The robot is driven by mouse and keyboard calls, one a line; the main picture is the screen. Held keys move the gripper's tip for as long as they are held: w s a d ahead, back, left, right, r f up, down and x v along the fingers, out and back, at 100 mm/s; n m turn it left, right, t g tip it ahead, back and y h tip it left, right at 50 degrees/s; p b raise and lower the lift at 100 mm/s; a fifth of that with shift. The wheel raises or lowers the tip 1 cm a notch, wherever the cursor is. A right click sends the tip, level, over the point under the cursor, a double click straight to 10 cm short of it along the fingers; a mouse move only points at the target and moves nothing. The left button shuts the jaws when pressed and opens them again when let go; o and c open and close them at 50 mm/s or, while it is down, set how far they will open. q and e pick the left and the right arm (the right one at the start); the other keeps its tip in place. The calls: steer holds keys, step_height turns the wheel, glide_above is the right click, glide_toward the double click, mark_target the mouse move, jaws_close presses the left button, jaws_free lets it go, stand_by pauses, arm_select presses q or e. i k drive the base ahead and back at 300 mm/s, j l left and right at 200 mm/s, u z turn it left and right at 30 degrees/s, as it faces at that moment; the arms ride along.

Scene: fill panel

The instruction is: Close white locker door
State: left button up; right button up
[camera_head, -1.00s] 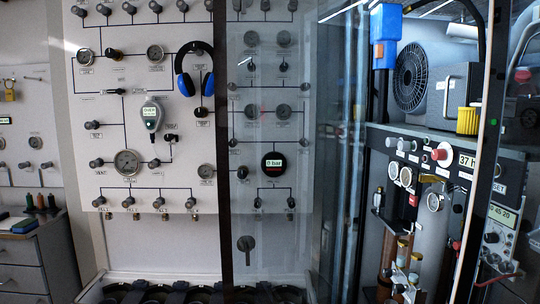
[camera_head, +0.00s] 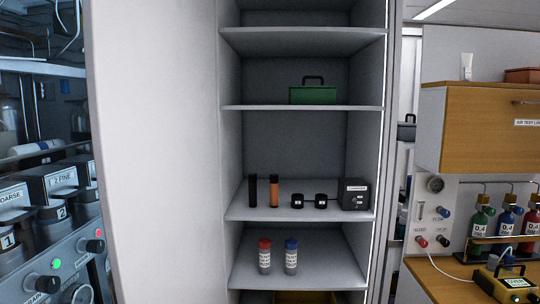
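The white locker (camera_head: 233,170) stands open in the middle of the head view. A tall white panel (camera_head: 152,150) at its left looks like its door, swung open, with its flat face toward me. I cannot see a handle on it. Inside, grey shelves (camera_head: 300,213) hold a green case (camera_head: 314,94), a black cylinder (camera_head: 253,190), an orange and black cylinder (camera_head: 274,191), two small black pieces, a black box (camera_head: 355,194), and two clear bottles with a red cap (camera_head: 265,256) and a blue cap (camera_head: 291,256). Neither of my grippers is in view.
At left is a machine panel (camera_head: 60,265) with knobs and a green light. At right are a wooden cabinet (camera_head: 475,130), several coloured gas bottles (camera_head: 507,220) and a yellow device (camera_head: 508,284) on a wooden counter. A narrow gap lies just right of the locker.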

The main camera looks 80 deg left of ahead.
mark_target(150, 66)
steer(key=k+u, duration=0.1)
steer(key=u, duration=0.35)
steer(key=k+u, duration=0.1)
steer(key=u, duration=0.35)
steer(key=k+u, duration=0.15)
steer(key=u, duration=0.3)
steer(key=j+u, duration=0.1)
steer(key=u, duration=0.35)
steer(key=k+j, duration=0.05)
